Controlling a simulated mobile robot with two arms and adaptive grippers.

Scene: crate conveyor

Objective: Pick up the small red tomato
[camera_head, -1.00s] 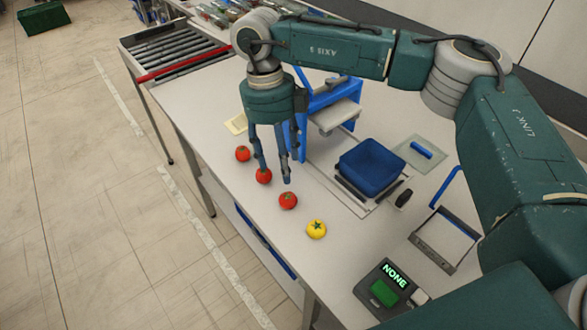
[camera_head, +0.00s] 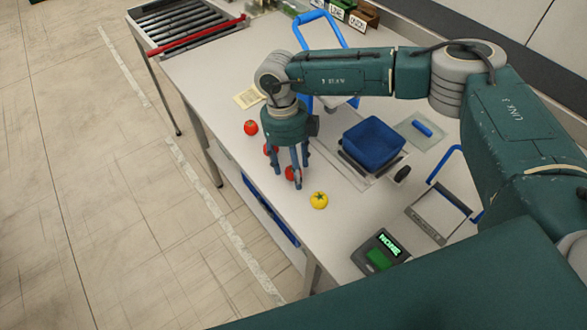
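Three red tomatoes lie in a row on the white table (camera_head: 225,92). One tomato (camera_head: 251,128) is clear of the gripper; another tomato (camera_head: 268,150) is partly hidden behind my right gripper's fingers. The nearest red tomato (camera_head: 288,173) is partly covered by a finger. They look alike in size, so I cannot tell which is the small one. My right gripper (camera_head: 287,176) points down with its fingers spread, over the two nearer red tomatoes. I cannot tell whether it touches either. My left gripper is not in view.
A yellow tomato (camera_head: 319,201) lies close by, nearer the front. A blue bin (camera_head: 373,137), a scale display (camera_head: 381,251) and a blue-handled frame (camera_head: 440,211) stand to the right. A roller conveyor (camera_head: 180,27) is at the back left. The table's left edge is near the tomatoes.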

